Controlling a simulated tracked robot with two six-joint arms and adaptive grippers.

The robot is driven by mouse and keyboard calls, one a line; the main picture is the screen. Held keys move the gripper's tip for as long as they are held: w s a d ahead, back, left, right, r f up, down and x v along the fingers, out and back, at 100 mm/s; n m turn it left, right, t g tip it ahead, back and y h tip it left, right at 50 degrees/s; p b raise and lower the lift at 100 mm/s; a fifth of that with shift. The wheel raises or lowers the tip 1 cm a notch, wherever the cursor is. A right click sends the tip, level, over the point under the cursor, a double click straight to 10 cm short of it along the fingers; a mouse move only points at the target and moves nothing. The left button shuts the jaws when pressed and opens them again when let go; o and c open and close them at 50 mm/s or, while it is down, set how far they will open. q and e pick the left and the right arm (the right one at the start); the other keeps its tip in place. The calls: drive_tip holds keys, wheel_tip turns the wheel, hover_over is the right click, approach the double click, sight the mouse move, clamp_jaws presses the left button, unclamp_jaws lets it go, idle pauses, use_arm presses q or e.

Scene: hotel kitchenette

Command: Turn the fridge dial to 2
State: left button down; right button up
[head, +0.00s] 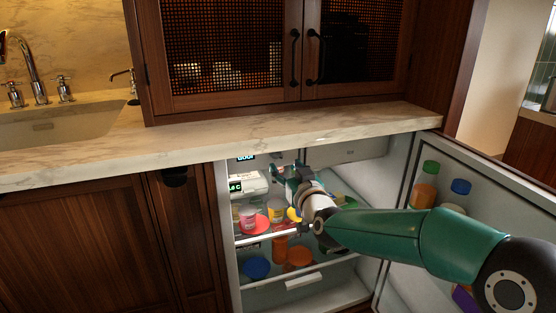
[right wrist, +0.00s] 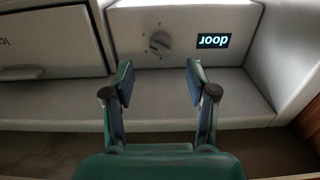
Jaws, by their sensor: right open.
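The fridge (head: 231,215) stands open under the counter, its door (head: 405,215) swung out to the right. In the right wrist view the dial (right wrist: 160,43) is a small round grey knob with marks around it, on a pale panel (right wrist: 190,15). The marks are too small to read. My right gripper (right wrist: 160,75) is open and empty, its two fingers below the dial in that view and apart from it. In the head view my right gripper (head: 290,172) is inside the upper fridge, and the dial cannot be made out. My left gripper is not in view.
A lit "door" display (right wrist: 212,41) is beside the dial. Bottles (head: 424,185) stand in the door. The counter edge (head: 200,155) lies above the opening.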

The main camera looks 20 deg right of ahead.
sight(278, 157)
drive_tip(key=w, duration=0.7)
drive_tip(key=shift+a, duration=0.1)
drive_tip(key=shift+s, duration=0.1)
drive_tip(key=shift+a, duration=0.1)
clamp_jaws()
